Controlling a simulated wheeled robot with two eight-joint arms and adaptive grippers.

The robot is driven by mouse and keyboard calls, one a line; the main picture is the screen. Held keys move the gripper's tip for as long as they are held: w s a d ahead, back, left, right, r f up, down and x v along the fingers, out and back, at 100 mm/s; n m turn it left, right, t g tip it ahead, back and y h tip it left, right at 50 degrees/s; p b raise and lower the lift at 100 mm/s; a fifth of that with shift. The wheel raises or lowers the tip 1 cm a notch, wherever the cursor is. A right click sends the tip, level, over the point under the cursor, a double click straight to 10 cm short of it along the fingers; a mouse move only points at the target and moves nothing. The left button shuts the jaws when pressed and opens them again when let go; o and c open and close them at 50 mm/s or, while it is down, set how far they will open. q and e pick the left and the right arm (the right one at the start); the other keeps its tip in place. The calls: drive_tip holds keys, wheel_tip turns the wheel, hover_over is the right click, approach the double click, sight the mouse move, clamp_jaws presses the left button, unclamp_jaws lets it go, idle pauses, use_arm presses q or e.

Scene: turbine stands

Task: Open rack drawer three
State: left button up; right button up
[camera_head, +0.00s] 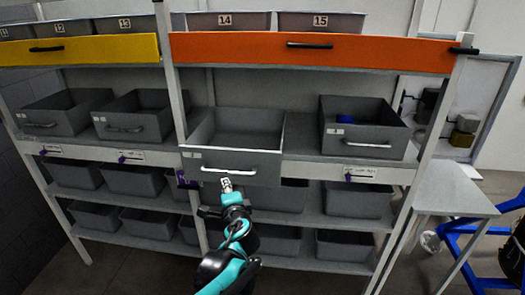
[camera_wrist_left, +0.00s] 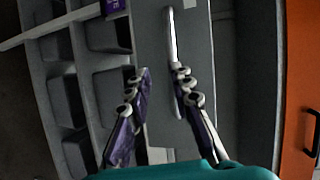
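The third grey drawer (camera_head: 236,152) from the left in the middle row sits further forward than its neighbours, its front past the shelf edge. It looks empty inside. Its pale bar handle (camera_head: 229,171) is on the front face. My left gripper (camera_head: 227,184) is just below this handle in the head view. In the left wrist view, the fingers of my left gripper (camera_wrist_left: 162,73) are apart, with the drawer front (camera_wrist_left: 152,40) beyond them. The handle (camera_wrist_left: 171,30) runs behind the right-hand finger; whether they touch is unclear. My right gripper is not in view.
Grey drawers (camera_head: 62,112) (camera_head: 136,115) stand to the left, and one holding a blue item (camera_head: 345,119) to the right. Yellow (camera_head: 80,50) and orange (camera_head: 310,51) drawer fronts are above. A grey table (camera_head: 453,190) stands at the right.

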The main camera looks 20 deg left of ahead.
sight(228, 174)
use_arm(q)
drive_tip(key=shift+m+t, duration=0.4)
drive_tip(key=shift+m, duration=0.1)
drive_tip(key=x, duration=0.3)
drive_tip(key=r+x, duration=0.1)
drive_tip(key=x, duration=0.1)
drive_tip(key=w+d+x, duration=0.1)
drive_tip(key=x, duration=0.2)
drive_tip(key=shift+w+a+r, duration=0.1)
drive_tip(key=shift+w+a, duration=0.05)
drive_tip(key=shift+w, duration=0.2)
drive_tip(key=shift+c, duration=0.3)
clamp_jaws()
